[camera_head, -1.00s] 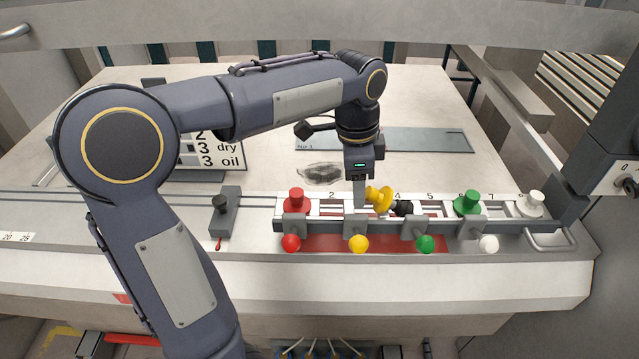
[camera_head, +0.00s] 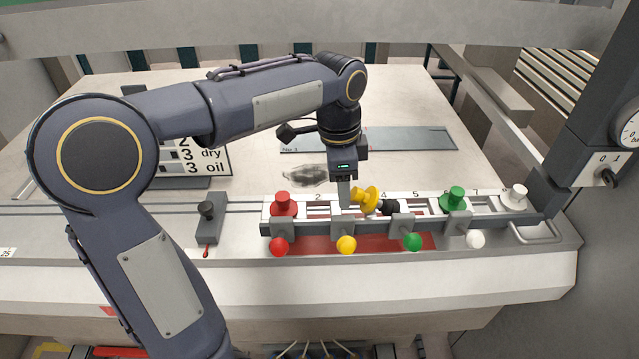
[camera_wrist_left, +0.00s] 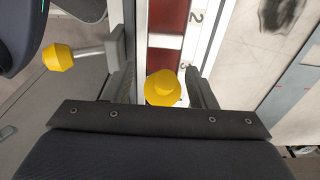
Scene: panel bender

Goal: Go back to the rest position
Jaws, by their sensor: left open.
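My left gripper (camera_head: 345,193) points down over the rail of knobs in the head view, just left of the yellow knob (camera_head: 368,199). In the left wrist view the yellow knob (camera_wrist_left: 163,88) appears between the two spread fingers, with a gap beside it. The gripper is open. I cannot tell whether the fingertips still reach down around the knob. The yellow knob looks tilted in the head view, next to a black piece (camera_head: 388,208). My right gripper is not in view.
A red knob (camera_head: 283,204), a green knob (camera_head: 453,199) and a white knob (camera_head: 513,197) stand along the rail. Ball-ended levers, such as the yellow one (camera_head: 346,245), stick out in front. A sign (camera_head: 205,160) stands behind my left arm. The bed's back right is mostly clear.

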